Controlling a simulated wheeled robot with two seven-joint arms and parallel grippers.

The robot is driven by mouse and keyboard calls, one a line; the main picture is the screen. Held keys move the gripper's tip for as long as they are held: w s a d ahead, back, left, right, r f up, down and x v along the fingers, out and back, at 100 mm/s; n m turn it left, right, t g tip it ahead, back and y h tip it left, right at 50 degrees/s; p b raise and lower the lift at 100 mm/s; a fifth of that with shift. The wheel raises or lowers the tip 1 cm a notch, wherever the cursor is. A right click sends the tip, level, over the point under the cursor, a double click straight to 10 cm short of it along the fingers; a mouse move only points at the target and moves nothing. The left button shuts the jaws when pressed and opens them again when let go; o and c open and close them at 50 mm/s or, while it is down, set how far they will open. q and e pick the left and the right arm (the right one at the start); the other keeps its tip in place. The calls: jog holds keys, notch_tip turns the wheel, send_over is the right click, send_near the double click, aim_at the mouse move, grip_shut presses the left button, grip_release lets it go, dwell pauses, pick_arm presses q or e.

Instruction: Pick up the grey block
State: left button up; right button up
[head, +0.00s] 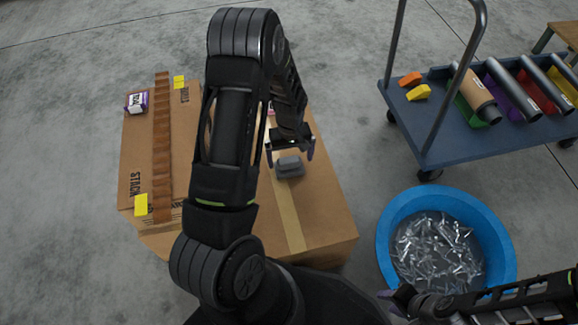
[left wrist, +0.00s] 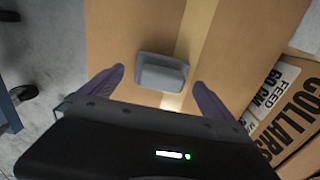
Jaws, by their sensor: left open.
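The grey block (head: 289,167) lies on top of a large cardboard box (head: 325,215), close to a strip of tan tape. My left gripper (head: 291,157) is above the box, just over the block, with its jaws apart. In the left wrist view the grey block (left wrist: 162,73) sits ahead of and between the two purple fingertips (left wrist: 158,76), not touching either one. My right gripper (head: 392,295) is at the lower right of the head view, near the blue tub; its jaws cannot be made out.
A second cardboard box (head: 137,165) on the left bears a purple-and-white box (head: 137,102) and yellow notes. A blue tub (head: 388,240) of shiny metal parts stands on the floor at right. A blue cart (head: 440,150) holds mufflers and coloured blocks.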

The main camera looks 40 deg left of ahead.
aim_at(289, 160)
pick_arm(q)
notch_tip(289, 160, down, 4)
jog(key=shift+a+b, duration=0.15)
jog(key=shift+b, duration=0.4)
jog(key=shift+c, duration=0.2)
jog(key=c, duration=1.3)
